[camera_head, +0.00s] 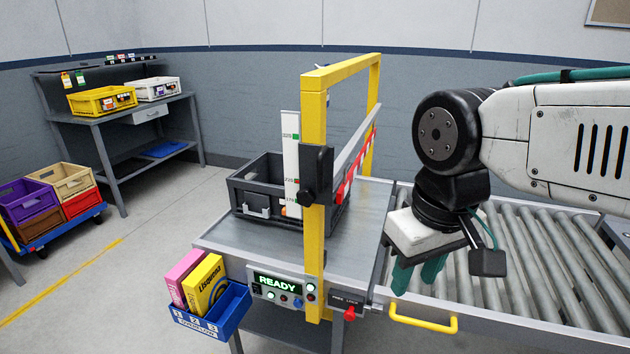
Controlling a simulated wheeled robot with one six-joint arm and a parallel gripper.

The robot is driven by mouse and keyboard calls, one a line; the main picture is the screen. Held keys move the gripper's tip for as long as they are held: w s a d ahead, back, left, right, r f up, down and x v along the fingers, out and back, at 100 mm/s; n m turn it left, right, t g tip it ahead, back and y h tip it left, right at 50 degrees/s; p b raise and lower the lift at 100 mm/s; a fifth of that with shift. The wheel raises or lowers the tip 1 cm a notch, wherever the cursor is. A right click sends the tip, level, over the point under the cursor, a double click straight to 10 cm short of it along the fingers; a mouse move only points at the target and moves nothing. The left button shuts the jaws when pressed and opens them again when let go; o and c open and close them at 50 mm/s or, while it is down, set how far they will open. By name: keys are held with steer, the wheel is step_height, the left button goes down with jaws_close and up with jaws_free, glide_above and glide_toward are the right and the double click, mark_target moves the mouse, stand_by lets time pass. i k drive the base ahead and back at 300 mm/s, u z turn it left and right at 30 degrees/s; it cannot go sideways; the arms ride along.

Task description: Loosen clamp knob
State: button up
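A black clamp block with a round black knob (309,197) sits on the near post of the yellow gate frame (314,110). A white height scale (291,155) with green, red and orange marks stands just left of it. A red-and-white striped bar (356,165) runs back from the clamp between the posts. My gripper (419,276) is right of the knob and apart from it, over the near edge of the rollers. Its two teal fingers point down with a gap between them, and nothing shows in the gap.
A dark grey crate (262,184) stands on the metal table behind the post. Rollers (530,250) lie right. Floor left is mostly open.

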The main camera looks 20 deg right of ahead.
mark_target(305, 198)
steer(key=u, duration=1.85)
steer(key=k, duration=0.55)
steer(key=z, duration=0.9)
